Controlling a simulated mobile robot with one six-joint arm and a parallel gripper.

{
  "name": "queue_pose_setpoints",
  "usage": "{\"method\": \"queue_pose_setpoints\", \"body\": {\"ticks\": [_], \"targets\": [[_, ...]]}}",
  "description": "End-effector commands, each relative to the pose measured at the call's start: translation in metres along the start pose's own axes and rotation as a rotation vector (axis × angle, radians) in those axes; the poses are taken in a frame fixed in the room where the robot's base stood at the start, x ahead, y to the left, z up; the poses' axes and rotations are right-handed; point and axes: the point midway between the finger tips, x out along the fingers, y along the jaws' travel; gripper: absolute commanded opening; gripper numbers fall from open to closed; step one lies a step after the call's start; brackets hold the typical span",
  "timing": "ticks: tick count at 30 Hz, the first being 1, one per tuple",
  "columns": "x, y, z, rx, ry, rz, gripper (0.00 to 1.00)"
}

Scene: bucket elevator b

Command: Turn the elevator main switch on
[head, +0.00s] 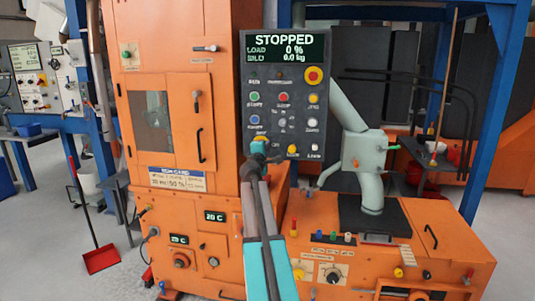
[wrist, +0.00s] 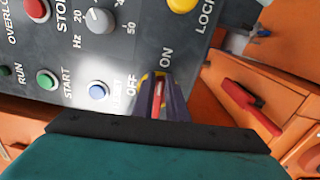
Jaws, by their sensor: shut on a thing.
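The main switch (wrist: 160,84) has a yellow plate and a red handle, between the OFF and ON labels. It sits at the lower left of the dark control panel (head: 240,80). My gripper (wrist: 162,100) is shut on the red handle, with a dark finger on each side. In the head view my gripper (head: 257,150) is at the panel's lower left corner and covers most of the switch. I cannot tell which label the handle points to. The panel's screen (head: 284,46) reads STOPPED, with load 0 %.
A blue button (wrist: 97,90) and a green START button (wrist: 47,79) are close to my gripper in the wrist view. A grey Hz knob (wrist: 99,20) is beyond them. A red emergency button (head: 313,75) is at upper right. Orange cabinet (head: 165,20) stands left.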

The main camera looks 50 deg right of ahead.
Motion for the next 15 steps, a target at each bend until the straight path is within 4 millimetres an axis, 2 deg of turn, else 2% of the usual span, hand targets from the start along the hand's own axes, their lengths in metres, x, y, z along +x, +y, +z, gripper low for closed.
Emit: {"method": "queue_pose_setpoints", "body": {"ticks": [1,15], "targets": [[-0.0011,-0.0056,-0.0093,0.022,0.015,0.002,0.00],[-0.0009,-0.0028,-0.0091,0.110,0.015,0.002,0.00]]}}
